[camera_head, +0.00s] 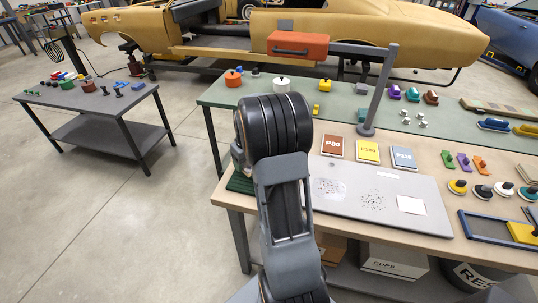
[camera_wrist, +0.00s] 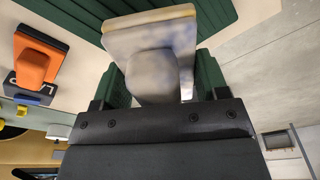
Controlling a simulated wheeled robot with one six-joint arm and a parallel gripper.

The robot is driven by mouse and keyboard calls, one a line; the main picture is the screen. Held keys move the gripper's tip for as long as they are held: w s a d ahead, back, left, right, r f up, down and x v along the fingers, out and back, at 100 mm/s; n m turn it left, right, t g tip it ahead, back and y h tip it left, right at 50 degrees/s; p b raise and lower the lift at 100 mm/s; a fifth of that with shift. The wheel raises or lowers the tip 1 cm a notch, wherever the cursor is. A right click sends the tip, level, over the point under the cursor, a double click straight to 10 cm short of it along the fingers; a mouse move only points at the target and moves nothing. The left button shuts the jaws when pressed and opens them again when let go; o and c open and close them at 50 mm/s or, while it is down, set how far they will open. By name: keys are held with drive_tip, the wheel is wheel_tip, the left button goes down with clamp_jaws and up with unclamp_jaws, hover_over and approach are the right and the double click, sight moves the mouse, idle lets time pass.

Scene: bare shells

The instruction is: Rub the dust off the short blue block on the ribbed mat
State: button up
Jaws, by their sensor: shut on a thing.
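In the wrist view my gripper (camera_wrist: 154,88) is shut on the rounded grip of a mottled grey pad (camera_wrist: 150,38). The pad has a cream edge and a broad flat plate. The dark green fingers stand on both sides of the grip. The green ribbed mat (camera_wrist: 92,9) shows beyond the pad, and its edge also shows in the head view (camera_head: 239,183), mostly hidden by my arm. I cannot make out the short blue block; the pad or my arm may hide it. Whether the pad touches anything beneath is unclear.
An orange block (camera_wrist: 37,57) on a dark base stands left in the wrist view. In the head view, a grey panel (camera_head: 430,213), sandpaper packs (camera_head: 368,151) and several coloured tools lie right of my arm. A post (camera_head: 378,100) rises behind. Open floor lies left.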

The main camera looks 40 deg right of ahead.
drive_tip(key=shift+r+p, duration=0.8)
drive_tip(key=shift+r, duration=0.7)
